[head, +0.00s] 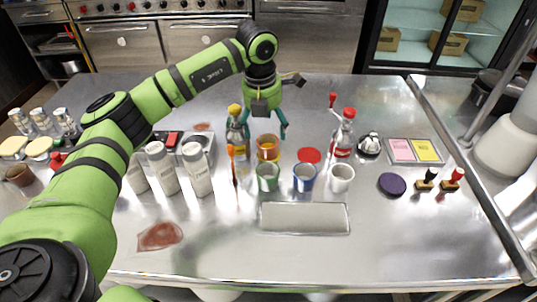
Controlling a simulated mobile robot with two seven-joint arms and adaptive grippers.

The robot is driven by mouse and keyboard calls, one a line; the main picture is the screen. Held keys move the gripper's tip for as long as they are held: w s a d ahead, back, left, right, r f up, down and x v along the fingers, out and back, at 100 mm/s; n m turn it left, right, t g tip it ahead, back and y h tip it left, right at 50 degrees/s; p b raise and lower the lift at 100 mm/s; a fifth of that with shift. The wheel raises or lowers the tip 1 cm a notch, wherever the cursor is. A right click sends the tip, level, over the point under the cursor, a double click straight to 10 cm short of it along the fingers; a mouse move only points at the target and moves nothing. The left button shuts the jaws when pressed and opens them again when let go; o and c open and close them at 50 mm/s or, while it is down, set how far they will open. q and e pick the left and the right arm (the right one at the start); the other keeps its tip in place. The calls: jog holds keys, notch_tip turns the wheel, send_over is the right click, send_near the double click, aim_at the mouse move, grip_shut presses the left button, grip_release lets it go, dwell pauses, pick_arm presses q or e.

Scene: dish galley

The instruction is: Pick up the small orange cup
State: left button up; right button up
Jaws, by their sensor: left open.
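The small orange cup (268,154) stands upright on the steel table, behind a green cup (267,178). My left gripper (265,131) comes down from above with its teal fingers spread apart, one toward each side of the orange cup's rim. The fingers look open and empty. I cannot tell from this view whether they touch the cup or are level with it. My right gripper is not in view.
A blue cup (304,178) and a white cup (341,178) stand right of the green one. A yellow-capped bottle (236,135) stands close left of the gripper, and a red-capped bottle (344,135) to the right. A shallow tray (304,232) lies in front.

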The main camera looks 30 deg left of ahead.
aim_at(268, 141)
pick_arm(q)
jog(key=shift+f, duration=0.8)
jog(key=f, duration=0.1)
jog(key=f+p, duration=0.1)
jog(key=f, duration=0.2)
jog(key=shift+w, duration=0.35)
jog(key=shift+f, duration=0.3)
jog(key=c, duration=1.4)
jog(key=shift+c, duration=0.4)
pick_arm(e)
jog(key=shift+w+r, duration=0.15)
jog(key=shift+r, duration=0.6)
pick_arm(q)
jog(key=shift+r, duration=0.15)
